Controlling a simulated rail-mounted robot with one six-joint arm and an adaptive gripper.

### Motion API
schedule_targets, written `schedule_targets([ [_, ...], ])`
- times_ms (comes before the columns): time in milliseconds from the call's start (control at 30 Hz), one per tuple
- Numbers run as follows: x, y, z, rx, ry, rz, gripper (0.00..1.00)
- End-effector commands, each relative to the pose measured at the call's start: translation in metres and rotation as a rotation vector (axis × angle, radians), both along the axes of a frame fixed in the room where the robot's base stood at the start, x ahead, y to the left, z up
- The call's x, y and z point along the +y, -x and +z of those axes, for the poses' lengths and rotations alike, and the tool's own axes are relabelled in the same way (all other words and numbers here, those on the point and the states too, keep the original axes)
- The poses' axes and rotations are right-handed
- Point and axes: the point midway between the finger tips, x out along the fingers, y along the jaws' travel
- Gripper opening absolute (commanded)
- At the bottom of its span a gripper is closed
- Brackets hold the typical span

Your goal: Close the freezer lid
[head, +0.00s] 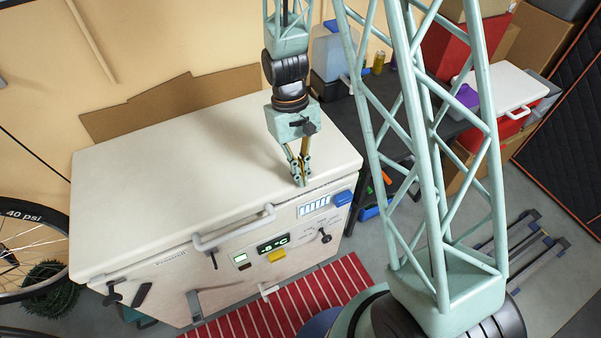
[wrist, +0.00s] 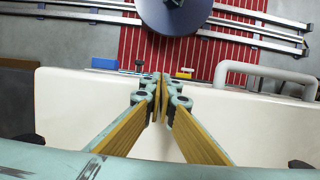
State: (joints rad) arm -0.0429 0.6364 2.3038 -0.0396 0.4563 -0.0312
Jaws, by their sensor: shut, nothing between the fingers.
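The white freezer lid (head: 190,165) lies flat or nearly flat across the top of the chest freezer (head: 175,275). A thin dark line runs under its front edge; I cannot tell whether it is fully seated. Its pale bar handle (head: 235,229) is on the front edge and also shows at the right in the wrist view (wrist: 265,76). My gripper (head: 302,180) points down over the lid's front edge, right of the handle. Its yellow-padded fingers meet at the tips in the wrist view (wrist: 160,84), with nothing between them. I cannot tell whether the tips touch the lid.
The freezer's front has a display (head: 273,244), a blue latch-like piece (head: 342,198) and a yellow piece (head: 277,256). A red striped mat (head: 300,300) lies in front. A bicycle wheel (head: 35,245) stands at left. A dark shelf (head: 345,120) with containers stands at right.

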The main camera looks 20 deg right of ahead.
Motion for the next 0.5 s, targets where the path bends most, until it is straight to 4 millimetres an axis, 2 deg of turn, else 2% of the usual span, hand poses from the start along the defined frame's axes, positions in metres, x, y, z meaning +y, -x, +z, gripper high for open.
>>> schedule_targets([
  [100, -0.0003, 0.0023, -0.0119, 0.001, 0.000, 0.000, 0.00],
  [500, -0.0003, 0.0015, -0.0054, -0.001, 0.000, 0.000, 0.00],
])
